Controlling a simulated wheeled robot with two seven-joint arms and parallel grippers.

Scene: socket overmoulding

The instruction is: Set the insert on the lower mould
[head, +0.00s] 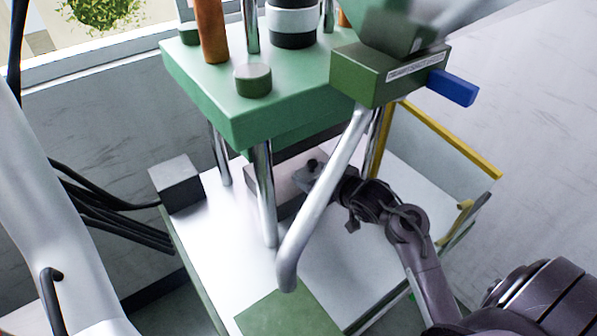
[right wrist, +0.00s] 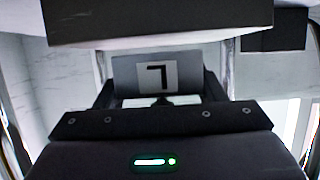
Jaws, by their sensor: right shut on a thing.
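My right gripper (head: 322,180) reaches in from the right between the press's chrome columns, under the green platen. In the right wrist view its fingers (right wrist: 160,98) are shut on a grey block with a white label and black mark, which I take to be the insert (right wrist: 146,68). In the head view the gripper largely hides it. A low block on the white press bed, apparently the lower mould (head: 262,181), lies behind a column and the gripper. Contact between insert and mould cannot be told. A dark block (right wrist: 145,22), perhaps the upper mould, spans the wrist view's top. My left gripper is not in view.
The green platen (head: 245,112) hangs close above the gripper. Chrome columns (head: 264,195) and a slanted grey bar (head: 322,205) stand in front. A yellow-edged guard (head: 450,140) is at the right. A grey box (head: 176,184) sits at the bed's left; the bed's front is partly clear.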

